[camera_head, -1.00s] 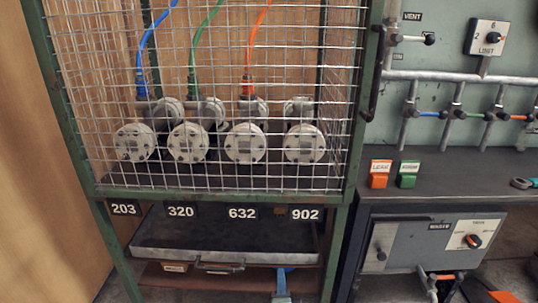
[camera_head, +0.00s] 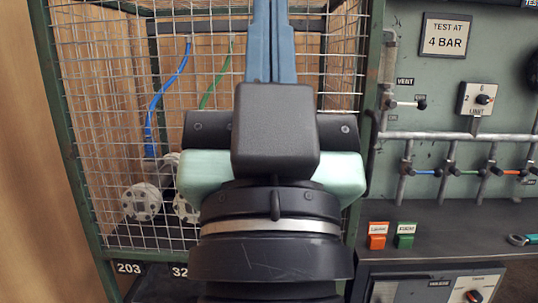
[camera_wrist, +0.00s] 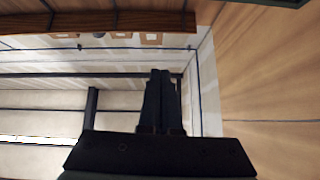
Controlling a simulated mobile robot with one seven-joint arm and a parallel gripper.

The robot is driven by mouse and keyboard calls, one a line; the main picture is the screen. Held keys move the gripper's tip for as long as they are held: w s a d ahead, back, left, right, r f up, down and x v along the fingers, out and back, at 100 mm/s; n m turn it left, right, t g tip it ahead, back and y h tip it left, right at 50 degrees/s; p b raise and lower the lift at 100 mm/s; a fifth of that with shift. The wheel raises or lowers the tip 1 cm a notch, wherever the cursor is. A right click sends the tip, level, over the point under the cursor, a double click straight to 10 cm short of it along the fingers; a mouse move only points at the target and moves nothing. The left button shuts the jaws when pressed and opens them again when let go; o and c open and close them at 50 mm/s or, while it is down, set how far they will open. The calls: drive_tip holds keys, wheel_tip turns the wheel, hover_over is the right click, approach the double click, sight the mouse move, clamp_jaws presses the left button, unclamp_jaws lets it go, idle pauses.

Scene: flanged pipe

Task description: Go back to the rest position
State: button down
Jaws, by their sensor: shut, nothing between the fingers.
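My gripper (camera_head: 272,40) stands upright in the middle of the head view, its two blue fingers pointing up and pressed together. It is empty. My wrist and the dark camera block below the fingers fill the centre and hide part of the caged pipes behind. In the wrist view the fingers (camera_wrist: 160,100) also show close together, dark, with nothing between them.
Behind my arm stands a green-framed wire cage (camera_head: 95,110) with grey flanged pipes (camera_head: 141,201) and a blue hose (camera_head: 168,95). To the right are a panel with valves (camera_head: 455,172) and a dark bench (camera_head: 465,228) with an orange block (camera_head: 377,240) and a green block (camera_head: 404,240).

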wheel_tip(320, 180, up, 39)
drive_tip(key=s+p, duration=0.1)
drive_tip(key=p, duration=3.7)
drive_tip(key=shift+s+r, duration=0.2)
drive_tip(key=shift+s, duration=0.15)
drive_tip(key=shift+a, duration=0.1)
